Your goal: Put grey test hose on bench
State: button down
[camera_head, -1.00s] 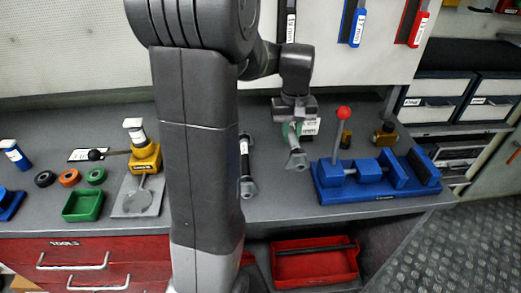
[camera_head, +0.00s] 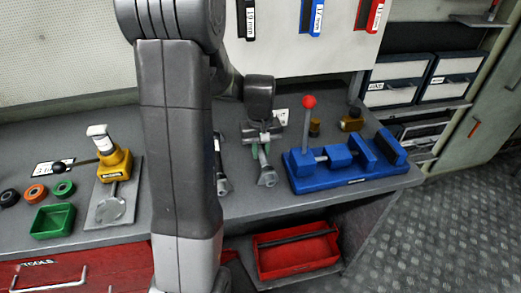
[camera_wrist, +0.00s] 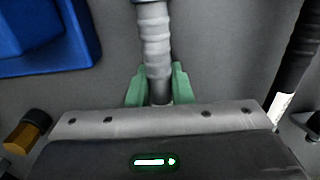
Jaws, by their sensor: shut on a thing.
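My gripper (camera_head: 260,152) is over the bench (camera_head: 245,202), left of the blue vise. Its green fingers (camera_wrist: 155,88) are shut on the grey test hose (camera_wrist: 155,38), a ribbed grey hose. In the head view the hose's metal end fitting (camera_head: 267,177) points toward the front edge, low over the bench top. I cannot tell whether it touches the bench. The far part of the hose is hidden by my gripper.
A black hose (camera_head: 221,175) lies close on the left, partly behind my arm; it also shows in the wrist view (camera_wrist: 296,48). The blue vise (camera_head: 345,170) with a red-knobbed lever stands close on the right. A red tray (camera_head: 297,262) sits below the bench.

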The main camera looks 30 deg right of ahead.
aim_at(261, 148)
jog(key=c, duration=1.3)
grip_release()
notch_tip(261, 148, up, 12)
notch_tip(261, 148, down, 12)
jog(key=shift+r, duration=1.75)
jog(key=shift+f, duration=0.1)
